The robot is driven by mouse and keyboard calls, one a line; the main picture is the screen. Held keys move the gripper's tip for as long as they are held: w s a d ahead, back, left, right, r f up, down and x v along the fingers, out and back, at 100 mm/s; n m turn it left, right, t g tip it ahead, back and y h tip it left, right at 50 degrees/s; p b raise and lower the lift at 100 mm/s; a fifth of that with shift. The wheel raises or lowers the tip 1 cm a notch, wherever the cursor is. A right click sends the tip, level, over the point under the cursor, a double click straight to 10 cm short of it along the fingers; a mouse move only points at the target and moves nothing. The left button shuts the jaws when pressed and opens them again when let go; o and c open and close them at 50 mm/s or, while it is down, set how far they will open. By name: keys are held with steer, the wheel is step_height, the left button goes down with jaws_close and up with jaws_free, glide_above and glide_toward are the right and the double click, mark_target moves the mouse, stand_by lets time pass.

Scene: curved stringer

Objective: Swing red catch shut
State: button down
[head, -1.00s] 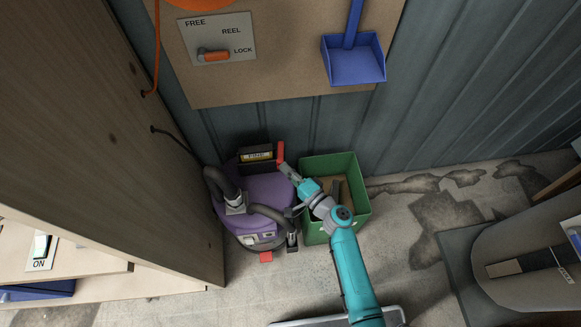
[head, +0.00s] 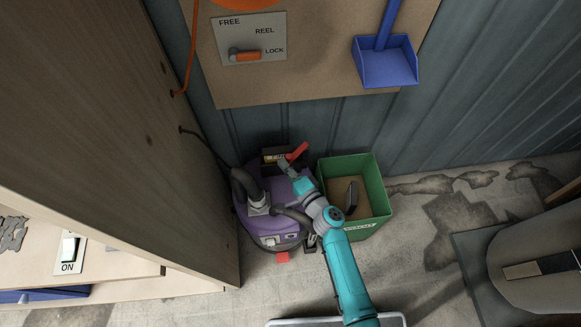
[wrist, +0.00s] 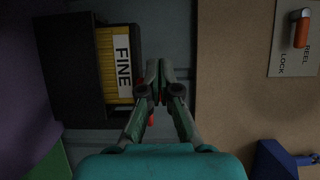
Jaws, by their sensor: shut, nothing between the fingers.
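The red catch (head: 298,152) is a short red bar at the right end of a dark box with a yellow filter (head: 274,157), on top of the purple vacuum (head: 262,200). It slants up and to the right, away from the box. My gripper (head: 284,166) is shut and empty, close below the catch's lower end; I cannot tell whether they touch. In the wrist view, the shut fingertips (wrist: 160,68) are right of the yellow filter labelled FINE (wrist: 121,63). Only small bits of the red catch (wrist: 152,118) show around the fingers, which hide the rest.
A board (head: 320,75) on the wall above bears a reel lever panel (head: 252,38) and a blue dustpan (head: 387,64). A wooden cabinet side (head: 110,130) closes off the left. The vacuum's dark hose (head: 240,188) curves beside the box.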

steer(key=shift+x, duration=1.15)
steer(key=shift+s+a, duration=0.1)
steer(key=shift+s, duration=0.1)
stand_by(0.3)
